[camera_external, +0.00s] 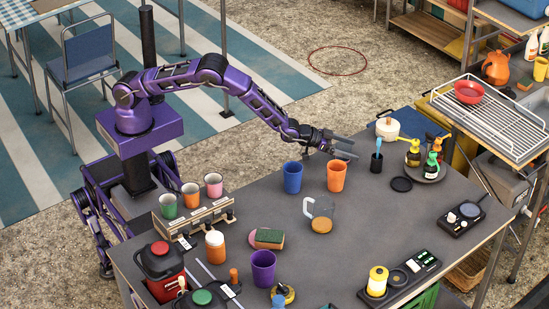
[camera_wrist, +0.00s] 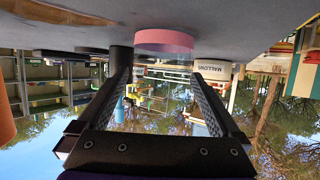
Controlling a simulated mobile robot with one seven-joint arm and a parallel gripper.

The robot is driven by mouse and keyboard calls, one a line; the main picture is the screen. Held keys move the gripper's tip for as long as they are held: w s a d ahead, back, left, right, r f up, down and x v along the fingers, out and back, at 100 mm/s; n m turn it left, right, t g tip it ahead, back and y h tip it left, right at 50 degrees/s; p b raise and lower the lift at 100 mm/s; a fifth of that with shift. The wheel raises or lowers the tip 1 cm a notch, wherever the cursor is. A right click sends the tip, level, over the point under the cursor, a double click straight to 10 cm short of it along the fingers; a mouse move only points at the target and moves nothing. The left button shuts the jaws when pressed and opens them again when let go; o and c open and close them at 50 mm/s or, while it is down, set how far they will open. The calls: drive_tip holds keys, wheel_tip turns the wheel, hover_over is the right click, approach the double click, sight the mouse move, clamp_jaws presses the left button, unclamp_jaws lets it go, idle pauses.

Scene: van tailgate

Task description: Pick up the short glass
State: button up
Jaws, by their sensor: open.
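My gripper (camera_external: 350,148) reaches right, low over the far edge of the grey table, with its fingers apart. In the upside-down wrist view my gripper (camera_wrist: 162,80) shows two open fingers. Between and beyond them is what looks like a clear short glass with a pink band (camera_wrist: 163,40) at its table end. Its clear wall is hard to make out against the background. I cannot tell how deep it sits between the fingers, and no finger clearly touches it. In the external view I cannot pick it out; my gripper may hide it.
An orange cup (camera_external: 337,177) and a blue cup (camera_external: 292,177) stand in front of my gripper. A dark cup (camera_external: 376,163) stands to its right, with a white pot (camera_external: 387,129) behind. A clear handled jug (camera_external: 320,208) is nearer the table's middle. A bottle tray (camera_external: 428,174) is further right.

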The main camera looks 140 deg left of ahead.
drive_tip(key=shift+w+a+f, duration=0.2)
drive_tip(key=shift+w+a, duration=0.05)
drive_tip(key=shift+a, duration=0.15)
drive_tip(key=c, duration=1.3)
drive_tip(key=shift+r, duration=0.1)
